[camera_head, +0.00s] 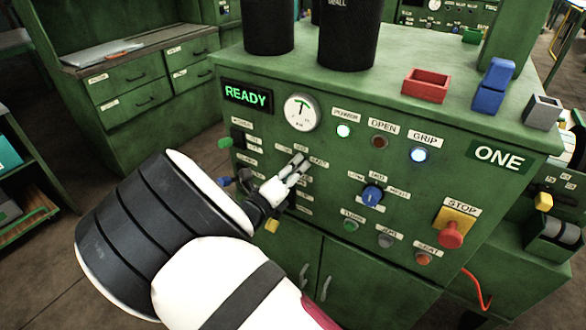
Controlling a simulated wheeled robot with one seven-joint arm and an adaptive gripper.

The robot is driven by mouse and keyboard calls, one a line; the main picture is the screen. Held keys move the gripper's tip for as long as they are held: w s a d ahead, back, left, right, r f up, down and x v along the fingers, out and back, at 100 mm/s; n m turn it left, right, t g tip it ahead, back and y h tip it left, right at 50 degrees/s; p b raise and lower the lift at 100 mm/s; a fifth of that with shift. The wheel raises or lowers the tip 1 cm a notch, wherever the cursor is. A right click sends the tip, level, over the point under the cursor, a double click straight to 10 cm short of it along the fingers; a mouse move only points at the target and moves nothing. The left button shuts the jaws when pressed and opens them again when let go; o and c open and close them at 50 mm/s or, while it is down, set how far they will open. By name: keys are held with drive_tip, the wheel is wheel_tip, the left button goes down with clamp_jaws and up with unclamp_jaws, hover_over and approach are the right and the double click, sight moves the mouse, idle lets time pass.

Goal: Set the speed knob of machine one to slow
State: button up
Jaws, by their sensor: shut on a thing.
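Machine one is the green cabinet (320,110) with a ONE sign (499,157) on its front panel. My gripper (299,162) reaches in from the lower left, with its fingertips at the panel below the round gauge. It is shut on a knob that the fingers hide. Small labels sit around the fingertips, too small to read surely, so the knob's name and pointer setting cannot be told. A separate blue knob (372,194) to the right, with three labels above it, stands free of the gripper.
A READY display (247,95) is lit green. The GRIP lamp (418,155) glows. A red STOP button (451,235) sticks out at right. Small buttons lie below the blue knob.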

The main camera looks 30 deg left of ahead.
drive_tip(key=o, duration=1.2)
drive_tip(key=shift+c, duration=0.2)
drive_tip(key=shift+s, duration=0.1)
drive_tip(key=s+a, duration=0.1)
drive_tip(key=s, duration=1.1)
drive_tip(key=shift+w, duration=0.1)
